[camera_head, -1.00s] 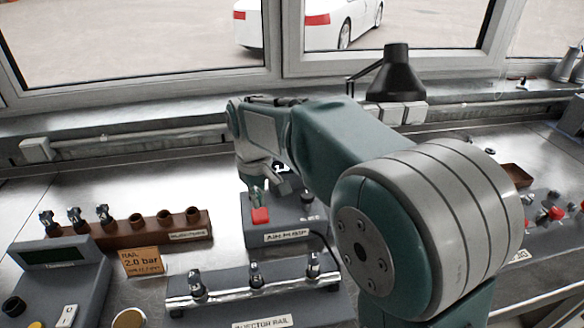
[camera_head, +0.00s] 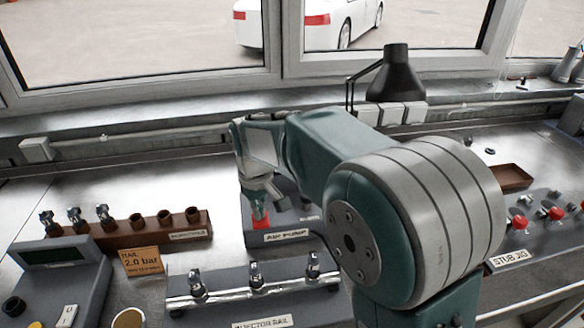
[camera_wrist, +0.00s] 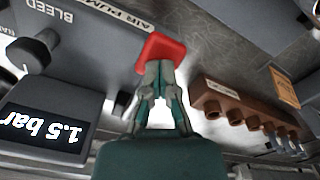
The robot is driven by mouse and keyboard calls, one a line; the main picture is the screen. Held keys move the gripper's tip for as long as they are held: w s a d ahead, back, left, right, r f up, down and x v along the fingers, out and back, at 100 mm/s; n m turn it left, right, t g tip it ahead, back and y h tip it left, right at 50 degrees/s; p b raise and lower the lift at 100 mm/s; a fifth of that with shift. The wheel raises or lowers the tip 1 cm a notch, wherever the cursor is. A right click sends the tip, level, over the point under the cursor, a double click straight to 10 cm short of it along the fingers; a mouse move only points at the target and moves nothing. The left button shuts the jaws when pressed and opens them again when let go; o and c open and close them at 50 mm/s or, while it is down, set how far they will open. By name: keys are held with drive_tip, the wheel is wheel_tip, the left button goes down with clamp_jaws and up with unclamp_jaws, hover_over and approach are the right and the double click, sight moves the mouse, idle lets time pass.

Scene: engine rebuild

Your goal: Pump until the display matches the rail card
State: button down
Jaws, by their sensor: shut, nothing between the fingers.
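The air pump (camera_head: 288,237) is a grey box labelled AIR PUMP in the middle of the bench, with a red button (camera_head: 261,223) on it. My gripper (camera_head: 259,210) is shut and empty, its fingertips at the red button. In the wrist view my fingertips (camera_wrist: 160,70) meet the red button (camera_wrist: 163,46) and appear to touch it; I cannot tell how far it is pressed. The pump's display (camera_wrist: 45,130) reads 1.5 bar, upside down in the wrist view. The orange rail card (camera_head: 142,262) reads RAIL 2.0 bar.
A BLEED knob (camera_wrist: 35,52) sits beside the display. The injector rail (camera_head: 250,286) stands in front of the pump. A brown injector rack (camera_head: 150,228) is to the left, near a grey console (camera_head: 60,285). My arm hides part of the bench's right side.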

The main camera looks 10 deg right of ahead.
drive_tip(key=shift+f, duration=0.65)
drive_tip(key=shift+r, duration=2.45)
drive_tip(key=shift+s+d+r, duration=0.1)
drive_tip(key=shift+s+r, duration=0.05)
drive_tip(key=s+d+r+m+t, duration=0.1)
drive_tip(key=s+d+m+t, duration=0.1)
drive_tip(key=s+d, duration=0.2)
drive_tip(key=s+d+m+t, duration=0.1)
drive_tip(key=s+d, duration=0.3)
drive_tip(key=s, duration=0.6)
drive_tip(key=s+d+r+m+t, duration=0.1)
drive_tip(key=s+d+m+t, duration=0.1)
drive_tip(key=s, duration=0.5)
drive_tip(key=shift+s+d+r+m+t, duration=0.35)
drive_tip(key=shift+d+m, duration=0.15)
drive_tip(key=shift+d, duration=0.55)
